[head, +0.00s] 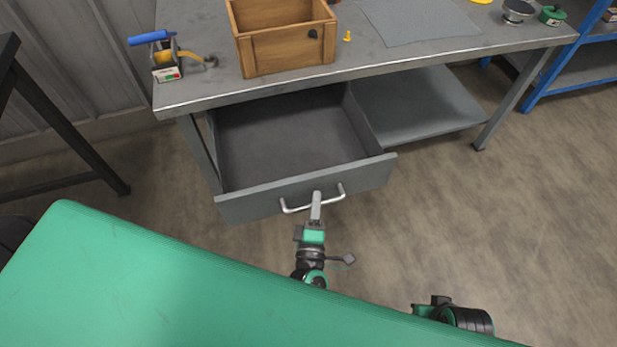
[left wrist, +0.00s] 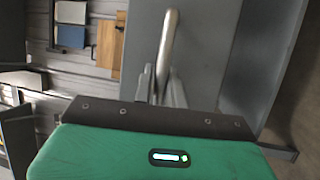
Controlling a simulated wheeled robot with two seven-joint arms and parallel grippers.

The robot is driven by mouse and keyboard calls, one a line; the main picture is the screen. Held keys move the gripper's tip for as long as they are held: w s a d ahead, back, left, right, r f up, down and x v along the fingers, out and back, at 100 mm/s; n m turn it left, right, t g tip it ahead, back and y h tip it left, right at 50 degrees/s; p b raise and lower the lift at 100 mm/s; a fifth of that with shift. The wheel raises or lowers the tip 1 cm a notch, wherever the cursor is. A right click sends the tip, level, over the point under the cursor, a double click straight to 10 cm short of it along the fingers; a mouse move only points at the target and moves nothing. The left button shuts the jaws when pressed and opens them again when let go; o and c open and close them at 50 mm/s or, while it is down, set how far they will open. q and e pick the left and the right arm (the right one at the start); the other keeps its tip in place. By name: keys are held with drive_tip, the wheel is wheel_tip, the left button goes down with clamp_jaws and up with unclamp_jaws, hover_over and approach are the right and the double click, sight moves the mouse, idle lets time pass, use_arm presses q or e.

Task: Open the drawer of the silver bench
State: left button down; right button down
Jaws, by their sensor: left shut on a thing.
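The silver bench (head: 215,93) has a grey metal top. Its drawer (head: 285,140) is pulled well out, and the inside that shows is empty. The drawer front (head: 368,178) bears a bent silver bar handle (head: 288,209). My left gripper (head: 316,198) is shut on the middle of this handle. In the left wrist view the handle (left wrist: 169,40) runs up from between the fingers (left wrist: 160,85), beside the grey drawer front. My right gripper does not show.
On the bench stand a wooden box (head: 285,50), a blue-handled tool (head: 163,50) and a grey mat (head: 420,22). A lower shelf (head: 425,105) lies right of the drawer. A blue rack (head: 560,87) stands far right. The floor (head: 500,220) at right is clear.

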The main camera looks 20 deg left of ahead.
use_arm(q)
drive_tip(key=shift+s+d, duration=0.4)
drive_tip(key=shift+s, duration=0.25)
drive_tip(key=shift+s+d, duration=0.4)
drive_tip(key=shift+s, duration=0.2)
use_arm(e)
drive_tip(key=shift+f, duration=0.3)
use_arm(q)
drive_tip(key=c, duration=1.7)
unclamp_jaws()
drive_tip(key=shift+c, duration=0.2)
